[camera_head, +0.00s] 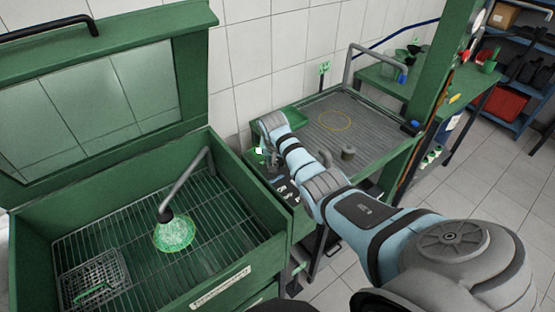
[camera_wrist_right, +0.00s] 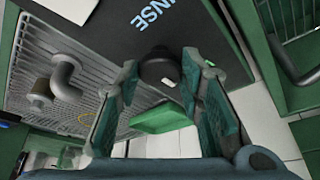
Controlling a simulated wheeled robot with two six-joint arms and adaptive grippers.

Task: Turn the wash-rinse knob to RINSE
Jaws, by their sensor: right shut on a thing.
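The wash-rinse knob (camera_wrist_right: 158,66) is dark and round with a white mark on its side. It sits on a dark panel (camera_wrist_right: 100,28) with pale blue lettering, of which "INSE" is readable. My right gripper (camera_wrist_right: 161,64) has its teal fingers on both sides of the knob and is shut on it. In the head view my right arm reaches from the lower right to the dark panel (camera_head: 281,186) between the two basins, and the arm hides the knob there. I cannot tell which label the knob points to. My left gripper is in neither view.
A green wash cabinet (camera_head: 238,288) with a raised lid stands left, holding a wire basket (camera_head: 94,279) and a spout over a pale green glowing patch. The grey draining tray (camera_head: 375,109) behind the arm holds a grey cylindrical part (camera_head: 348,153) and a yellow ring (camera_head: 334,120).

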